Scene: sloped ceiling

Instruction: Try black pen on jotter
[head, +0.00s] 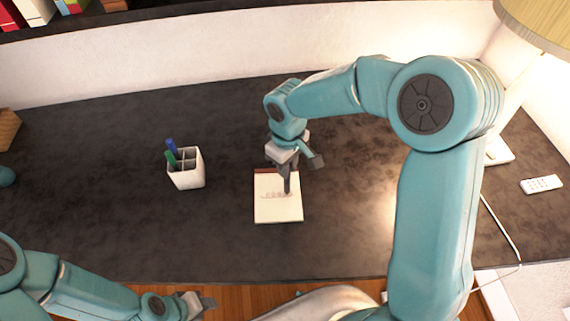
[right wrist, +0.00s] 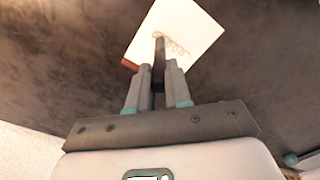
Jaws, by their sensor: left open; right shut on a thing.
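The jotter (head: 278,211) lies on the dark desk, white with a dark red band along its far edge. It also shows in the right wrist view (right wrist: 188,22), with a looping scribble on its page. My right gripper (head: 287,172) is over the jotter, shut on the black pen (right wrist: 158,50). The pen points down at the page by the scribble; I cannot tell whether its tip touches. My left gripper (head: 204,303) is open and empty at the desk's front edge, lower left.
A white pen holder (head: 188,178) with a blue and a green pen stands left of the jotter. A remote (head: 541,184) and a lamp (head: 535,25) are at the right. A wicker item (head: 8,128) is at the far left. The desk between holder and jotter is clear.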

